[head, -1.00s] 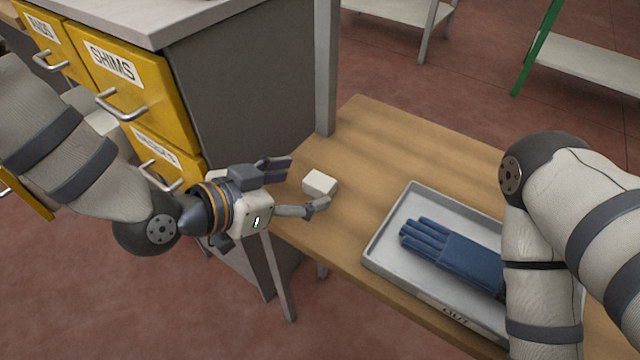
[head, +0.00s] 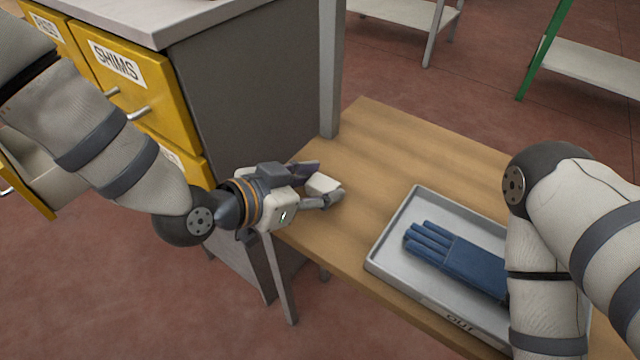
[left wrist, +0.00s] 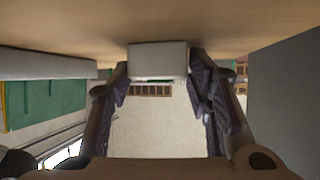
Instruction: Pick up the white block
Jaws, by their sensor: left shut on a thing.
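The white block (head: 322,184) is a small box at the left end of the wooden table (head: 372,142). My left gripper (head: 325,183) has its fingers on both sides of the block and is shut on it. In the left wrist view the block (left wrist: 158,59) sits between the two fingertips (left wrist: 160,75), against the wooden surface. I cannot tell whether the block is clear of the table. My right arm shows at the right, but its gripper is not in view.
A grey tray (head: 380,249) holding blue gloves (head: 455,262) lies on the table. A grey cabinet with yellow drawers (head: 136,82) stands at the left, with a lower drawer (head: 48,183) pulled out. A grey post (head: 331,75) rises behind the table.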

